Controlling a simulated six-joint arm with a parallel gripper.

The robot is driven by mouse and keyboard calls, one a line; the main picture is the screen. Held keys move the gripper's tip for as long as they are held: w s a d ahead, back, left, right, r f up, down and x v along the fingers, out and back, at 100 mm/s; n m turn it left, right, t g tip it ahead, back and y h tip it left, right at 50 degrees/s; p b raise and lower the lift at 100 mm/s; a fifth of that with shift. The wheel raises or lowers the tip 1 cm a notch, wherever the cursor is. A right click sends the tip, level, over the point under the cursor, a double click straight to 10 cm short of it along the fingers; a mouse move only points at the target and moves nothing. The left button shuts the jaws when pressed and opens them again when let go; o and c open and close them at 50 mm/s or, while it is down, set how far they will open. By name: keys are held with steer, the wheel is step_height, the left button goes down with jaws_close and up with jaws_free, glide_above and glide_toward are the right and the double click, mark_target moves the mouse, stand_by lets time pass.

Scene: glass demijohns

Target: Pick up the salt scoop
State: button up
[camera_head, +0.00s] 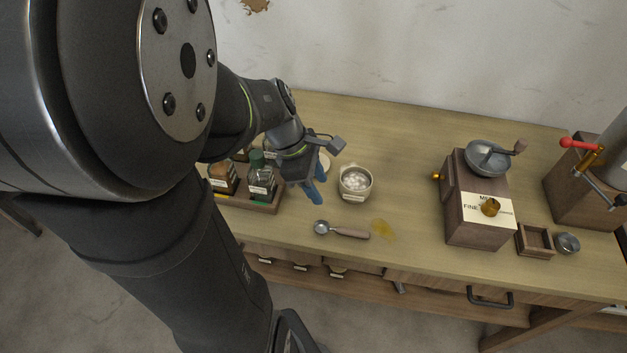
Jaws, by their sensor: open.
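A scoop (342,231) lies on the wooden counter near its front edge, with a round metal bowl at the left and a wooden handle pointing right. I take it to be the salt scoop. My gripper (316,192) is open above the counter, up and to the left of the scoop, with blue fingers pointing down. It is apart from the scoop and looks empty. A small labelled pot (356,196) with whitish lumps in it stands to the right of my gripper and behind the scoop.
A wooden tray (240,201) with labelled jars stands left of my gripper. A grinder (478,222) with a crank stands at the right, with a small wooden box (535,238) and metal cup (567,243) beside it.

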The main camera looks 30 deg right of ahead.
glide_above(340, 228)
steer(key=w+a, duration=0.1)
step_height(340, 228, down, 11)
steer(key=shift+a+r, duration=0.15)
steer(key=shift+w+a+x, duration=0.15)
steer(key=shift+x, duration=1.15)
steer(key=shift+w+a+x, duration=0.1)
steer(key=shift+x, duration=1.25)
steer(key=shift+c, duration=0.3)
jaws_close()
